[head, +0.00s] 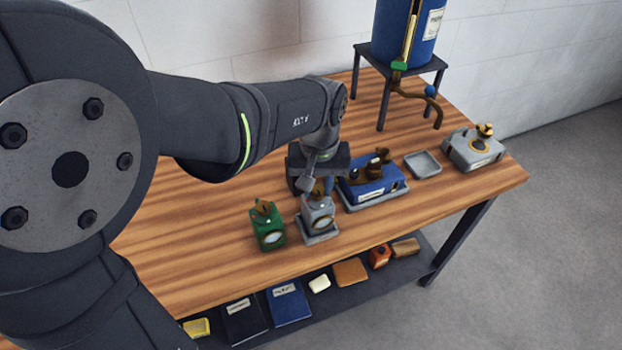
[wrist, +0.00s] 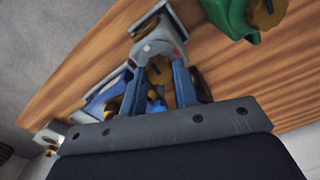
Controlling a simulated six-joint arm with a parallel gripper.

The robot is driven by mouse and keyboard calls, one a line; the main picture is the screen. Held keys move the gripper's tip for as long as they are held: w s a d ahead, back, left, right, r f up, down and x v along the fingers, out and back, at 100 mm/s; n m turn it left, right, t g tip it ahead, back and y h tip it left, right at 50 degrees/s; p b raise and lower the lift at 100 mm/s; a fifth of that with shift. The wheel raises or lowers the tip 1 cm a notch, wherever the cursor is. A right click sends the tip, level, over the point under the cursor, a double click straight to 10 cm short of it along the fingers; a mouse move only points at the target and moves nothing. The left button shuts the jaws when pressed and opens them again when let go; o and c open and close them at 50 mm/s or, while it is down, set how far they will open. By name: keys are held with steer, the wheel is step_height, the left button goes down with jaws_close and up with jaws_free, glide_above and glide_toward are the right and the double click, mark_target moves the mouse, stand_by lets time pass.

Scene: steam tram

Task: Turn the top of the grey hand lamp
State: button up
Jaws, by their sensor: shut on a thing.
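The grey hand lamp (head: 319,219) stands upright on a small grey base (head: 321,238) near the table's front edge, its round lens facing the front. In the wrist view the lamp (wrist: 158,42) shows beyond my fingers, with a small red dot on its body. My gripper (head: 317,191) is over the lamp from above. In the wrist view its two blue fingers (wrist: 158,68) are shut on the lamp's brass-coloured top (wrist: 159,76), one on each side. The hand partly hides the top in the head view.
A green lamp (head: 267,226) stands close on the left. A blue device (head: 372,186) on a tray is close on the right. Farther right are an empty grey tray (head: 422,165) and a grey box (head: 472,150). A blue tank (head: 405,35) stands behind.

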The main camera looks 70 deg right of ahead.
mark_target(318, 190)
steer(key=shift+n, duration=0.7)
steer(key=o, duration=1)
steer(key=shift+r, duration=0.1)
step_height(318, 190, up, 17)
steer(key=shift+r, duration=0.15)
